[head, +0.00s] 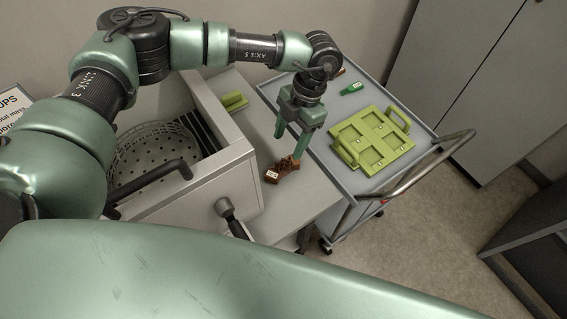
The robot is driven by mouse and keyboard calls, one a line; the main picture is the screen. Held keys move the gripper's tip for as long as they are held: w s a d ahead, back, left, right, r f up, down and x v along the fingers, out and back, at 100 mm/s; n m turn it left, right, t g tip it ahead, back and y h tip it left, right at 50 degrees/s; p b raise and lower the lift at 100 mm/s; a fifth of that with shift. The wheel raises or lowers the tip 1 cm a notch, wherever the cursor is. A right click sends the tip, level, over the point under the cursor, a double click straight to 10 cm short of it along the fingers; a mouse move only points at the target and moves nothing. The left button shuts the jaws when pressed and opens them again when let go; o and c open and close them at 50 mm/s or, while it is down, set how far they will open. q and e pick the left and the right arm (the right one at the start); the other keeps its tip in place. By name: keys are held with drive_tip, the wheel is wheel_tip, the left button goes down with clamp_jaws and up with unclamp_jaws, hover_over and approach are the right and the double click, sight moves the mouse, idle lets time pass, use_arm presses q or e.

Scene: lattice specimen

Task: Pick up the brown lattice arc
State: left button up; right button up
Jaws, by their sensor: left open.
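The brown lattice arc (283,169) lies on the grey bench top near its right edge, with a small white label on its left end. The fingertips are close to the far side of the arc. I cannot tell whether they touch it or whether the arc lies between them. My right gripper is not in view.
A grey cart (341,187) stands to the right, carrying a yellow-green tray (372,142) and a small green item (352,89). An open metal box (232,184) with a perforated bowl (150,150) stands left of the arc. A yellow-green block (234,101) lies behind on the bench.

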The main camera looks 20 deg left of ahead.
sight(282, 164)
use_arm(q)
drive_tip(key=shift+p+x, duration=0.45)
drive_tip(key=shift+x, duration=0.45)
drive_tip(key=f+p, duration=0.1)
drive_tip(key=s+f+p, duration=0.1)
drive_tip(key=s+f, duration=0.1)
drive_tip(key=f, duration=0.1)
drive_tip(key=shift+s+a+p, duration=0.1)
drive_tip(key=shift+a+p, duration=0.05)
drive_tip(key=shift+p, duration=0.25)
drive_tip(key=shift+f, duration=0.5)
clamp_jaws()
drive_tip(key=shift+r, duration=0.1)
